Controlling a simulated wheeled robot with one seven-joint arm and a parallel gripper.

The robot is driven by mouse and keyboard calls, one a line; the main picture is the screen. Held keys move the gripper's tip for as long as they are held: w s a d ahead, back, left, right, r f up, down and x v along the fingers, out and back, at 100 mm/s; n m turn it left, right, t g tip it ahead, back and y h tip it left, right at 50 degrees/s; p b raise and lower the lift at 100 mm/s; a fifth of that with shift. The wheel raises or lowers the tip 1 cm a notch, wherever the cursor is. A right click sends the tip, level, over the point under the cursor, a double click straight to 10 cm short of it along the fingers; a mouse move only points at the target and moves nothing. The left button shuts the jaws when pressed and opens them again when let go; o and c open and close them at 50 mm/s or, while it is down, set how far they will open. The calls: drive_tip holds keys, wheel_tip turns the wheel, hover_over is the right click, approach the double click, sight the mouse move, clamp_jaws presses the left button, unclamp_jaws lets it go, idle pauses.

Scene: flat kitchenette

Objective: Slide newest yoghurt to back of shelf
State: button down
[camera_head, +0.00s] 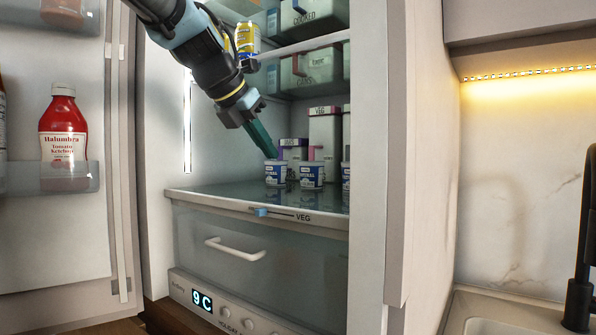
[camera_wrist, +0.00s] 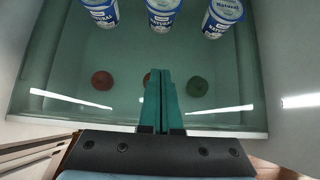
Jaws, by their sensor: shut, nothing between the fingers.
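Three white-and-blue yoghurt cups stand upright in a row on the fridge's glass shelf (camera_head: 225,192): a left cup (camera_head: 276,173), a middle cup (camera_head: 312,176) and a right cup (camera_head: 346,176), partly cut off by the fridge wall. The wrist view shows the left (camera_wrist: 101,10), middle (camera_wrist: 163,13) and right (camera_wrist: 222,16) cups along its top edge. No dates are readable, so I cannot tell which is newest. My gripper (camera_head: 272,153) is shut and empty, slanting down with its green fingertips near the left cup's top in the head view. In the wrist view the fingertips (camera_wrist: 161,75) point towards the middle cup.
Pale lidded containers (camera_head: 324,137) stand behind the cups. An upper shelf (camera_head: 305,44) holds a yellow can (camera_head: 248,40) and boxes. The fridge side wall (camera_head: 368,150) bounds the right; the open door with ketchup (camera_head: 63,135) is left. The shelf's front left is clear.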

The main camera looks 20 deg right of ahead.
sight(307, 188)
drive_tip(key=p+x, duration=0.1)
drive_tip(key=x, duration=0.8)
drive_tip(key=d, duration=0.1)
drive_tip(key=w+d+p, duration=0.1)
drive_tip(key=d, duration=0.1)
drive_tip(key=shift+w+d+f+p, duration=0.1)
drive_tip(key=shift+w+f+p, duration=0.1)
drive_tip(key=shift+w+p, duration=0.15)
drive_tip(key=shift+w+d, duration=0.25)
drive_tip(key=shift+d, duration=0.15)
drive_tip(key=shift+p, duration=0.3)
